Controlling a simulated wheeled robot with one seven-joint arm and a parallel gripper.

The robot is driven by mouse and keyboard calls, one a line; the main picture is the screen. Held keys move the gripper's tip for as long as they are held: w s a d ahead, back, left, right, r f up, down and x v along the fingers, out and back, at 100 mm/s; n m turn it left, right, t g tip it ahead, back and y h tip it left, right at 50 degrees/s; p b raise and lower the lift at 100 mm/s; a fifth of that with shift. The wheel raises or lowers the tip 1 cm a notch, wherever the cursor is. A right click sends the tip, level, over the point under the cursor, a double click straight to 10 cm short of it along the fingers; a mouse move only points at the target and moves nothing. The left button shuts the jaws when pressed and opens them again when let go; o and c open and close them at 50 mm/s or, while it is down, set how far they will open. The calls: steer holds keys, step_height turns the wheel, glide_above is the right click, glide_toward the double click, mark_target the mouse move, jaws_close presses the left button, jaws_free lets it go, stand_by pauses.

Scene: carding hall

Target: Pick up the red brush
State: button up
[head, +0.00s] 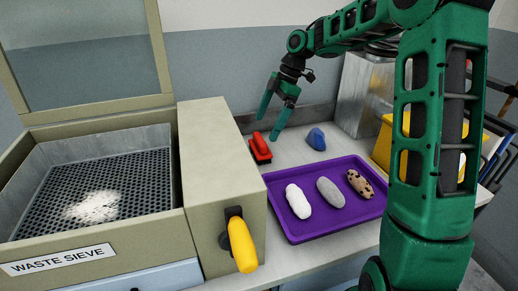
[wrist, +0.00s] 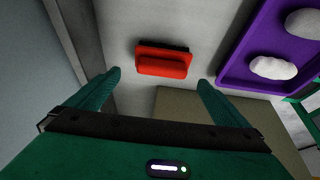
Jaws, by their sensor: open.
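The red brush (head: 260,148) lies on the white counter behind the purple tray, close to the side of the waste sieve. In the wrist view the red brush (wrist: 163,62) shows its red back and handle with a dark edge along its far side. My gripper (head: 269,121) is open and empty above the counter, near the brush. In the wrist view the fingers of my gripper (wrist: 160,82) are spread to either side, with the brush ahead between their lines and not touched. No part of the brush is hidden in the wrist view.
The purple tray (head: 295,235) holds a white, a grey and a speckled roll. A blue object (head: 316,139) lies behind it. The waste sieve (head: 185,225) with a yellow handle (head: 242,246) stands left. A yellow bin (head: 383,145) and metal box (head: 357,88) are at right.

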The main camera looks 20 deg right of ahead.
mark_target(261, 138)
steer(key=shift+x, duration=3.75)
steer(key=shift+s, duration=0.1)
steer(key=c, duration=0.9)
steer(key=shift+r, duration=0.15)
step_height(261, 138, up, 10)
steer(key=shift+f, duration=0.1)
steer(key=o, duration=0.6)
steer(key=c, duration=0.4)
steer(key=shift+o, duration=0.2)
